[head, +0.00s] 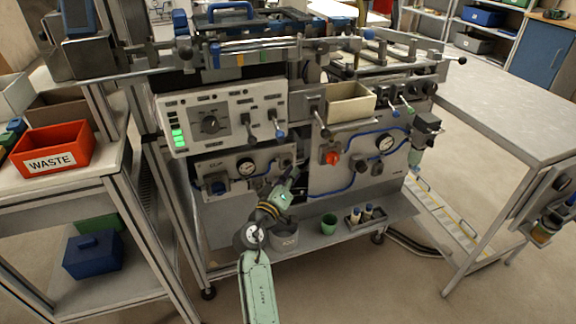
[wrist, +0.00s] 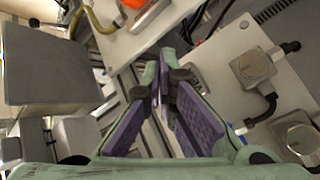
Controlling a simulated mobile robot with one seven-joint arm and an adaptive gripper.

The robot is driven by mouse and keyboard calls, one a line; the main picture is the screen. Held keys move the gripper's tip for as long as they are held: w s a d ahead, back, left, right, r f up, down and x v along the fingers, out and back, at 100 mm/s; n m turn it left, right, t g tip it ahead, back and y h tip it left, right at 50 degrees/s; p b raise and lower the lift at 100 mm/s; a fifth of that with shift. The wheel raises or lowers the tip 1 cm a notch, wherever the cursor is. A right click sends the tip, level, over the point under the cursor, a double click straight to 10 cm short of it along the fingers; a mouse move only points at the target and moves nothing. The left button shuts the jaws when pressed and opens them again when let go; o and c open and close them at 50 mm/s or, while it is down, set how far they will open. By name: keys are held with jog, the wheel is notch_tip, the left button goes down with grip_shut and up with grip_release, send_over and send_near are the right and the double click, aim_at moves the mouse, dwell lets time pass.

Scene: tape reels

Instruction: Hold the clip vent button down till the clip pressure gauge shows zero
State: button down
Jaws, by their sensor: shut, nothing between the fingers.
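The panel marked CLIP (head: 208,176) is on the lower left of the machine's front in the head view. The clip pressure gauge (head: 246,166) is a round white dial on it; its reading is too small to tell. My gripper (head: 293,172) is at the panel's right end and partly covers it. In the wrist view its purple-padded fingers (wrist: 163,72) are together, with nothing between them. I cannot pick out the vent button for certain, nor tell whether the fingertips touch anything.
A second gauge (head: 385,143) and a red knob (head: 331,157) are on the panel to the right. A grey pot (head: 285,239), a green cup (head: 328,223) and a small bottle tray (head: 366,217) stand on the shelf below. A red WASTE bin (head: 51,150) is at left.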

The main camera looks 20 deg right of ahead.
jog(key=shift+w+b, duration=0.3)
jog(key=shift+w, duration=0.2)
dwell(0.6)
dwell(2.8)
jog(key=shift+s, duration=0.9)
jog(key=s, duration=0.4)
jog(key=shift+s+p, duration=0.4)
